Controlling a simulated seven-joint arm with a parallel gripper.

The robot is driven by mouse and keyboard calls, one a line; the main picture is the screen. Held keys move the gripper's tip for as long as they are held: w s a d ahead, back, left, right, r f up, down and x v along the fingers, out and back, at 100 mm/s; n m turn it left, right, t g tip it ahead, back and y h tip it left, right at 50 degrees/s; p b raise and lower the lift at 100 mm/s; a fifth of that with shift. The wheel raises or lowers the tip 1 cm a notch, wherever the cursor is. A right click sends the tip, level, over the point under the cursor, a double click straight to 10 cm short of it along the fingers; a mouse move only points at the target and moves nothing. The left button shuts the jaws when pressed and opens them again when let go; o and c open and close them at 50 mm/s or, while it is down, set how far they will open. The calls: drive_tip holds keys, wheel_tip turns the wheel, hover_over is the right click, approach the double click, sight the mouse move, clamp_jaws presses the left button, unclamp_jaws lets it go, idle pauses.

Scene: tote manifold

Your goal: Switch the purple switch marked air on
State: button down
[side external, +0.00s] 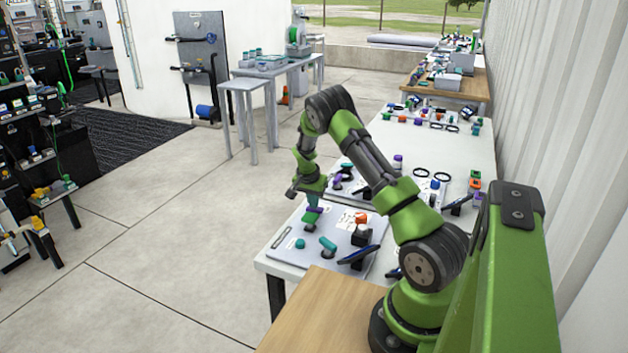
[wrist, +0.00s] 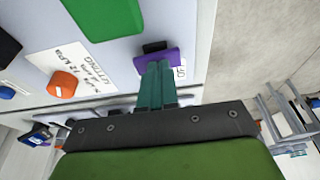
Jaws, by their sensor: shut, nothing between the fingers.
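The purple switch (wrist: 150,61) is on the pale panel in the wrist view, with a black part just beyond it.
In the wrist view, a green part (wrist: 103,15), an orange knob (wrist: 62,83) and a handwritten label (wrist: 66,60) are nearby on the panel. In the side view, teal parts (side external: 328,244) and a dark blue lever (side external: 358,255) stand on it. Another fitted panel lies beyond.

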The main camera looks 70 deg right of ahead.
drive_tip(key=shift+r, duration=0.1)
drive_tip(key=r, duration=0.2)
drive_tip(key=w+r, duration=0.1)
drive_tip(key=r, duration=0.1)
drive_tip(key=shift+r, duration=0.25)
drive_tip(key=w+v, duration=0.1)
drive_tip(key=v, duration=0.8)
drive_tip(key=shift+w+a, duration=0.2)
drive_tip(key=shift+w, duration=0.15)
